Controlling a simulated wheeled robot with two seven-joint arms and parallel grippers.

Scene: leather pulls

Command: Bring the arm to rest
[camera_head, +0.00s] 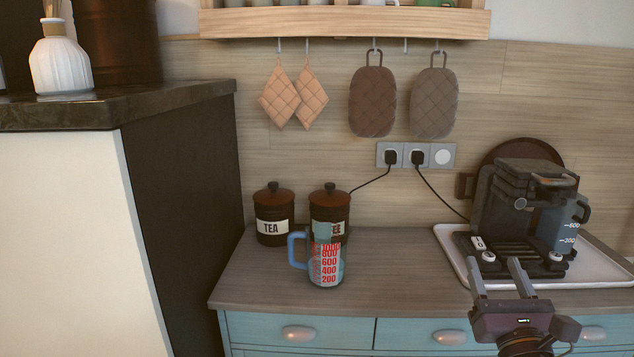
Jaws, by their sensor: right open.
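My right gripper (497,275) shows at the lower right, in front of the counter's front edge. Its two fingers point up and away from me, stand apart and hold nothing. The fingertips overlap the near edge of the white tray in the picture; whether they touch it I cannot tell. My left gripper is not in view.
A measuring jug (326,272) stands on the counter (390,263) before two dark canisters, one labelled TEA (272,228). A coffee machine (512,215) stands on a white tray (449,246). Drawers (300,333) lie below. The counter between jug and tray is clear.

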